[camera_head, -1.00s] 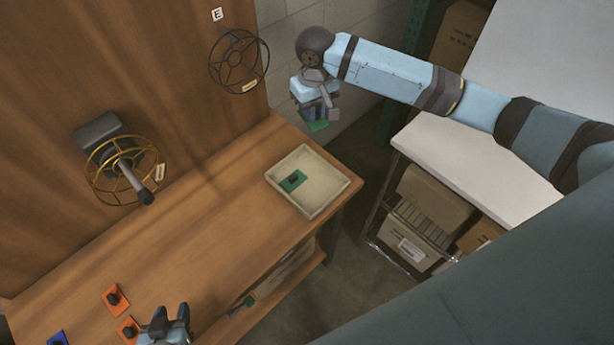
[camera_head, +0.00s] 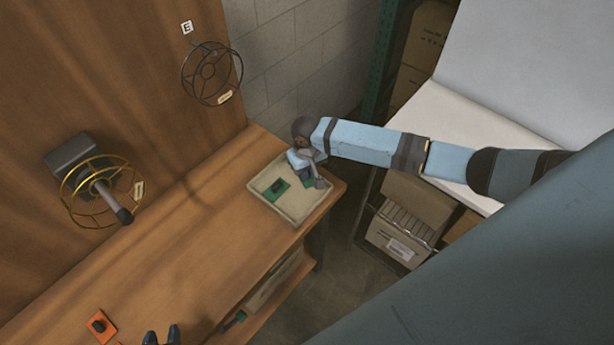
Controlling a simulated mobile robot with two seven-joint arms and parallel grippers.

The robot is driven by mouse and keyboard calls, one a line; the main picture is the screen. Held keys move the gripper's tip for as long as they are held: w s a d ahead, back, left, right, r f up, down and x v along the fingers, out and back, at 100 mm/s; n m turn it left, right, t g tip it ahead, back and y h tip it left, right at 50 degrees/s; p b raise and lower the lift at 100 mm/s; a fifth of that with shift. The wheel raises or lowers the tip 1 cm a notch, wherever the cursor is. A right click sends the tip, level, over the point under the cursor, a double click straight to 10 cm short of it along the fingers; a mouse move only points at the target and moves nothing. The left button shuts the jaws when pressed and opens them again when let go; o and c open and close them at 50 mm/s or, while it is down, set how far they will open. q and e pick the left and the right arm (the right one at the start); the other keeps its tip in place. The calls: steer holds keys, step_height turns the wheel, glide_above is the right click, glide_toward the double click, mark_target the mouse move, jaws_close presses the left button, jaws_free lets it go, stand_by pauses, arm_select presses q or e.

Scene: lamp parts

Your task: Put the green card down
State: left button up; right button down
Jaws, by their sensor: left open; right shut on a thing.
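The green card (camera_head: 306,191) is held by my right gripper (camera_head: 308,184), low over the right part of the pale tray (camera_head: 263,188). Most of this card is hidden by the gripper, and I cannot tell whether it touches the tray floor. Another green card (camera_head: 276,190) with a dark knob lies in the tray, to the left of the gripper.
An orange card (camera_head: 101,325) with a dark knob lies on the wooden bench (camera_head: 190,255) at the lower left. A gold wire reel (camera_head: 101,192) and a dark wire reel (camera_head: 212,73) are on the wooden panel. A white table (camera_head: 450,135) stands at the right.

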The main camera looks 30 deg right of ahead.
arm_select(q)
steer(key=shift+f+b, duration=0.85)
steer(key=shift+f, duration=0.4)
arm_select(e)
steer(key=shift+f, duration=1.2)
arm_select(q)
steer(key=f+b, duration=0.3)
steer(key=shift+d+f, duration=0.1)
steer(key=shift+d, duration=0.25)
arm_select(e)
step_height(320, 180, down, 3)
arm_select(q)
steer(key=shift+w+d+f+b, duration=0.1)
steer(key=shift+d+f+b, duration=0.05)
steer(key=shift+b, duration=0.15)
arm_select(e)
steer(key=shift+w+f, duration=0.1)
arm_select(q)
steer(key=shift+r, duration=0.3)
arm_select(e)
steer(key=c, duration=1.1)
jaws_free()
arm_select(q)
steer(key=shift+a, duration=0.2)
